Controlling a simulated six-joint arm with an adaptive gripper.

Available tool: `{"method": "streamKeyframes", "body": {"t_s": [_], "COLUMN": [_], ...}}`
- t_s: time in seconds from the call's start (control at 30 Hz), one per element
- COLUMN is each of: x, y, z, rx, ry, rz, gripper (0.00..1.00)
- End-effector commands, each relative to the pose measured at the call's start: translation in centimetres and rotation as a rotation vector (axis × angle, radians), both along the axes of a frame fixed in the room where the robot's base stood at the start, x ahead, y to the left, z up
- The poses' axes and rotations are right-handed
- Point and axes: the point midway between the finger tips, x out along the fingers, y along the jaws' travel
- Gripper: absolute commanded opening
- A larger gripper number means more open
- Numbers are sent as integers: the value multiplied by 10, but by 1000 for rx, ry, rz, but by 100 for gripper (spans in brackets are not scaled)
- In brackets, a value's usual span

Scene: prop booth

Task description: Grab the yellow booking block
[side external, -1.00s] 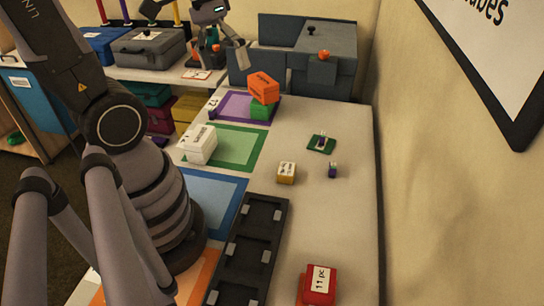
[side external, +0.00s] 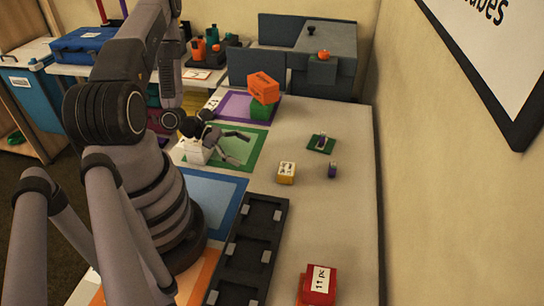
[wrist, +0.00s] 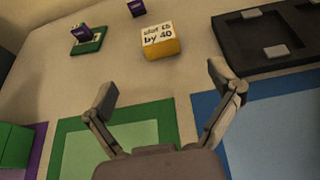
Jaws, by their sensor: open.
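The yellow booking block (side external: 286,173) stands on the table right of the green-framed mat, with a white printed label on its top. In the wrist view the yellow block (wrist: 160,41) lies ahead of my gripper, its label reading "slot 15 by 40". My gripper (side external: 240,143) is open and empty over the green mat, left of the block and apart from it. In the wrist view the two fingers of my gripper (wrist: 160,85) are spread wide, with bare table and mat between them.
A small purple block (side external: 332,170) stands right of the yellow block. A green piece with a purple block on it (side external: 321,143) lies behind. A black tray (side external: 248,250) and a red block (side external: 319,285) are nearer. An orange block (side external: 263,87) rests on a green one (side external: 262,109).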

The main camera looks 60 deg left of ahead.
Motion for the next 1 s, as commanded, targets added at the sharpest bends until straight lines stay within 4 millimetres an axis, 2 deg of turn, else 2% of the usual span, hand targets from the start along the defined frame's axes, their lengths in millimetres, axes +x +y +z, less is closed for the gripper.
{"method": "streamKeyframes", "body": {"t_s": [0.17, 0.43, 0.67, 1.0], "x": [10, 45, 59, 92], "y": [-11, -45, -56, -85], "z": [-12, -32, -38, -50], "rx": [-13, -10, -9, -9], "ry": [12, 11, 10, 10], "rz": [18, 16, 18, 17], "gripper": [90, 90, 90, 90]}}
